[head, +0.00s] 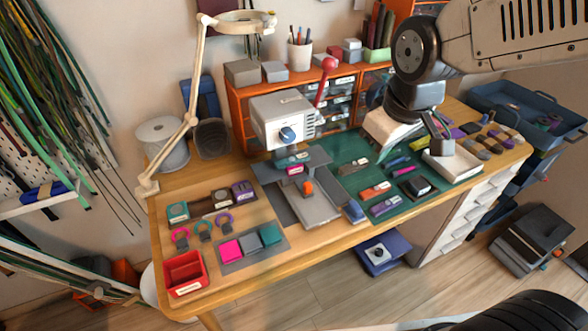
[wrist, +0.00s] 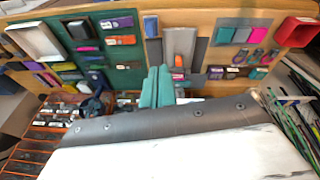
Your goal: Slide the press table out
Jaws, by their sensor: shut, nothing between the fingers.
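The press (head: 278,122) is a pale grey box with a red lever (head: 326,72), near the middle of the bench. The press table is a grey plate (head: 316,209) reaching forward from under the press, with an orange part (head: 307,187) on it. In the wrist view, which is upside down, the plate (wrist: 180,45) and orange part (wrist: 178,74) lie just right of the fingers. My gripper (wrist: 158,70) has teal fingers held together and empty.
The green mat (head: 347,184) holds several small tools and blocks. A white tray (head: 452,165) lies at right, a red bin (head: 184,272) at front left. A lamp arm (head: 194,95) stands left of the press. Orange drawers (head: 238,110) stand behind.

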